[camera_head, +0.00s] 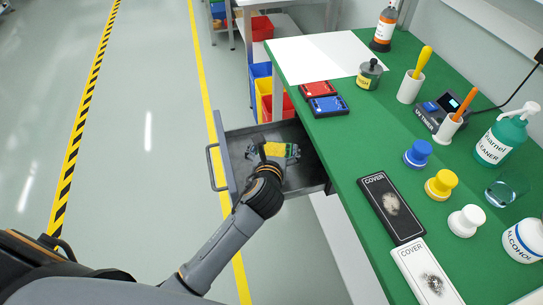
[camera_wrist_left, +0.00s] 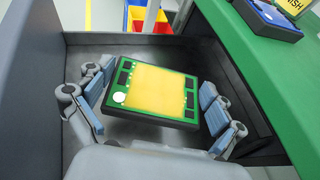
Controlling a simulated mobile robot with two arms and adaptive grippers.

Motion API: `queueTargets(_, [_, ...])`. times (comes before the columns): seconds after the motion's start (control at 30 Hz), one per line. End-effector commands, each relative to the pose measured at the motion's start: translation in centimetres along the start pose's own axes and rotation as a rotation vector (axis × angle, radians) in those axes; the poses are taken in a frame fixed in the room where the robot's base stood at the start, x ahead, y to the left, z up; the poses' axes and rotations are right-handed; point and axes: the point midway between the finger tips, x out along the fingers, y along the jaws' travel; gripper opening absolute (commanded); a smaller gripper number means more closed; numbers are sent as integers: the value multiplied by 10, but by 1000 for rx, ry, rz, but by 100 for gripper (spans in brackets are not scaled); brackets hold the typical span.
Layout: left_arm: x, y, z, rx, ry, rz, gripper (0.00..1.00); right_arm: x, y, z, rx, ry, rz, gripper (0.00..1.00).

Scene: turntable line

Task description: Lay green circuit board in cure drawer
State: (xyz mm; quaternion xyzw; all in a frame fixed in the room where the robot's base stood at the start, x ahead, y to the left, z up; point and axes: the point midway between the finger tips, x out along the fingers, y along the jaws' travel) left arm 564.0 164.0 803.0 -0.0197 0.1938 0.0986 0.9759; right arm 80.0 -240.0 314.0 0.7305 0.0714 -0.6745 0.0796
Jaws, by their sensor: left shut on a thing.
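The green circuit board (camera_wrist_left: 158,92) has a large yellow area, dark chips and a white round part. My left gripper (camera_wrist_left: 155,105) is shut on it, with a blue-padded finger at either side. In the head view the board (camera_head: 282,150) and the left gripper (camera_head: 268,155) are inside the open grey cure drawer (camera_head: 231,178), under the table edge. The drawer's walls also surround the board in the wrist view (camera_wrist_left: 95,40). I cannot tell whether the board touches the drawer floor. My right gripper is not in view.
The green bench (camera_head: 330,145) lies right of the drawer. It carries a red board (camera_head: 317,89), a blue board (camera_head: 328,106), two COVER panels (camera_head: 376,185), coloured caps and bottles. Blue, yellow and red bins (camera_head: 262,88) stand behind. Floor on the left is clear.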

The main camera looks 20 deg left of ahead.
Motion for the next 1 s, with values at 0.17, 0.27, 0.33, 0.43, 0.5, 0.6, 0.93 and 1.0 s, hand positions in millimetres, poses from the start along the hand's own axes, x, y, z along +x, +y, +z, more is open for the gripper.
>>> queueTargets(0.17, [32, 5, -19, -2, 1, 1, 59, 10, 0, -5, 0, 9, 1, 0])
queueTargets(0.27, [39, 7, -22, -2, 0, 0, 59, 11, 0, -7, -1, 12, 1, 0])
queueTargets(0.33, [44, 8, -24, -2, 0, 1, 59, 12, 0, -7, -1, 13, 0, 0])
queueTargets(0.43, [52, 8, -38, -2, 4, 0, 59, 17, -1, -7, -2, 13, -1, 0])
queueTargets(0.5, [55, 8, -48, -3, 4, 0, 59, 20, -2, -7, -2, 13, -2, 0])
queueTargets(0.6, [59, 8, -55, -2, 1, -1, 59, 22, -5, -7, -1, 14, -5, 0])
queueTargets(0.93, [59, 8, -56, 0, 1, 0, 59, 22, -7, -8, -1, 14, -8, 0])
queueTargets(1.0, [60, 8, -57, -1, 2, 0, 100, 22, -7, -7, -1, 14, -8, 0])
